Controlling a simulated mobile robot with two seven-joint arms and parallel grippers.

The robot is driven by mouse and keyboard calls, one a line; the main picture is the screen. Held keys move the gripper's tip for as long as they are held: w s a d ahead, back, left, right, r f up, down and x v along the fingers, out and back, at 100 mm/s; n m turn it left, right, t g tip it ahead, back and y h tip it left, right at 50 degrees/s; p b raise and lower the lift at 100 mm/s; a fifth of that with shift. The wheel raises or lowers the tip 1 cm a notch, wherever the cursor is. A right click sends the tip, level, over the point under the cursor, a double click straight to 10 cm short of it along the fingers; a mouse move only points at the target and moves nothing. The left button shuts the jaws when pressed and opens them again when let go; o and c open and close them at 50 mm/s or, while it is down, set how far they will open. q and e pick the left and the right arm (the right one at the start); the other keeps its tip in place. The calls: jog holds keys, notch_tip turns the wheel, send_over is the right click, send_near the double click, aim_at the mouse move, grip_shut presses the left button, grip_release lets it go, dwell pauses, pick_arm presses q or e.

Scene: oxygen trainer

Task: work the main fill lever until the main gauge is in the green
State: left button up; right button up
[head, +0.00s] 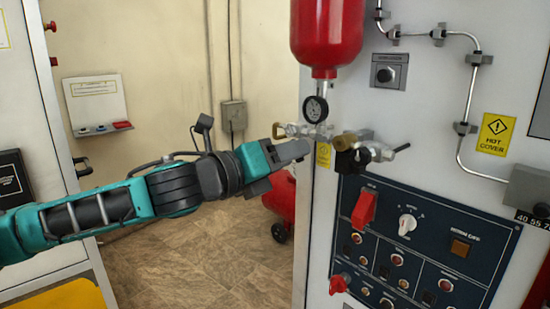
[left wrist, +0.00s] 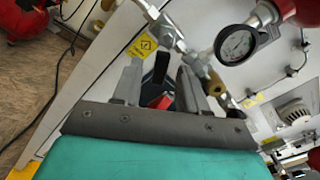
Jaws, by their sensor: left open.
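A round white-faced gauge (head: 315,109) with a dark rim hangs under a red cylinder (head: 327,35); in the left wrist view the gauge (left wrist: 238,45) is larger, but I cannot read its needle or any green band. Below it, metal pipe fittings carry a brass-coloured handle (head: 290,130) and a brass knob (head: 345,142). I cannot tell which is the main fill lever.
A dark control panel (head: 425,240) with a red switch cover (head: 364,209) and a white knob (head: 407,224) lies below right. Pipes and a yellow hot-cover sign (head: 495,134) are on the cabinet. A red tank (head: 282,200) stands on the floor behind my arm.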

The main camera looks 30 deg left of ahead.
pick_arm(q)
jog(key=b+v, duration=1.2)
jog(key=shift+s+a+b, duration=0.15)
jog(key=shift+s+b, duration=0.2)
jog(key=shift+b, duration=0.05)
pick_arm(e)
notch_tip(320, 180, down, 8)
jog(key=w+a+y, duration=0.1)
jog(key=a, duration=0.1)
jog(key=shift+w+a+f, duration=0.2)
jog(key=shift+w+a, duration=0.1)
jog(key=shift+a, duration=0.1)
jog(key=shift+s+f, duration=0.15)
jog(key=shift+f, duration=0.05)
dwell(0.3)
